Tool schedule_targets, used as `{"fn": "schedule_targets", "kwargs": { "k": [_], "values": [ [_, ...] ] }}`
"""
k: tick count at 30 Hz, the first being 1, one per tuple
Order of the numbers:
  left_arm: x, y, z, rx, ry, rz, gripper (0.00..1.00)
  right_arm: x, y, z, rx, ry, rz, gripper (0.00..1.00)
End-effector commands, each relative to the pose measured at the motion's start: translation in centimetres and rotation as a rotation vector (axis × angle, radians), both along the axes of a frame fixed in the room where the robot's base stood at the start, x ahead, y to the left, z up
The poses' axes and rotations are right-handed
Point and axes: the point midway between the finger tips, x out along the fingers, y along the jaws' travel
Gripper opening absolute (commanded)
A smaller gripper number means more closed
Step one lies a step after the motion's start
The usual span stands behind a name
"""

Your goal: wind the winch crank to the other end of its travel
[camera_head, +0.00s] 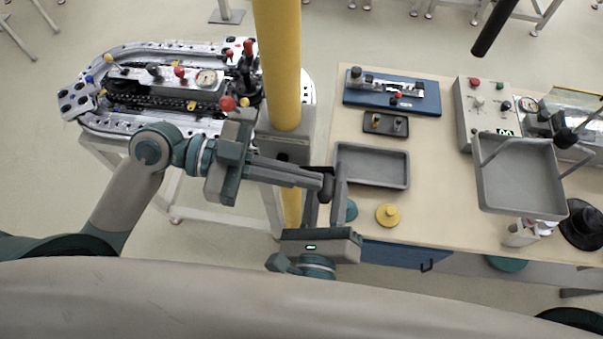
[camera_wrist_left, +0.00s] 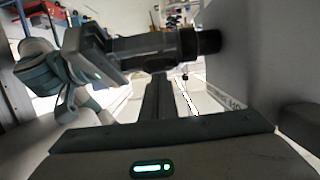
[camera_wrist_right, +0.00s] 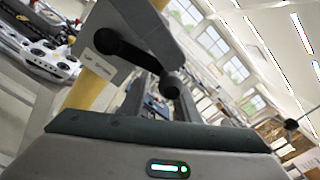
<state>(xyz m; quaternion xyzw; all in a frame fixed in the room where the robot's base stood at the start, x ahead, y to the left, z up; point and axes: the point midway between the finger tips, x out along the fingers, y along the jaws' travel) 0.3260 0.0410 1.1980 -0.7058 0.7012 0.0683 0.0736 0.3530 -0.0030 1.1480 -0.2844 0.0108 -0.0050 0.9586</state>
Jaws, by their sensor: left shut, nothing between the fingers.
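The grey winch box (camera_head: 293,145) is fixed to the yellow post; its side fills the right of the left wrist view (camera_wrist_left: 265,50). The black crank (camera_wrist_right: 132,48) shows on it in the right wrist view, with a round dark knob (camera_wrist_right: 171,86) at its end. My left gripper (camera_head: 314,181) reaches across in front of the post from the left, fingers shut and empty, tips close to the crank. My right gripper (camera_head: 326,196) points forward with its fingers apart, one on each side of the knob. Contact with the knob is unclear.
The ring track (camera_head: 150,90) stands left of the yellow post (camera_head: 277,60). The workbench (camera_head: 440,215) on the right bears a grey tray (camera_head: 372,165), a yellow knobbed disc (camera_head: 388,215) and a control box (camera_head: 485,110). My two grippers are very close together.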

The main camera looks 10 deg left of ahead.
Motion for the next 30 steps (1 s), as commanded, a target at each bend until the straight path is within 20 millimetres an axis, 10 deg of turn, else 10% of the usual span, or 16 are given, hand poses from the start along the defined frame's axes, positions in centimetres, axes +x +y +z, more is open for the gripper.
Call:
{"fn": "schedule_targets", "kwargs": {
  "k": [30],
  "values": [
    [-0.17,-0.09,-1.23,0.017,0.014,-0.006,0.00,-0.11,0.71,1.14,0.069,-0.034,0.020,0.38]
  ]
}}
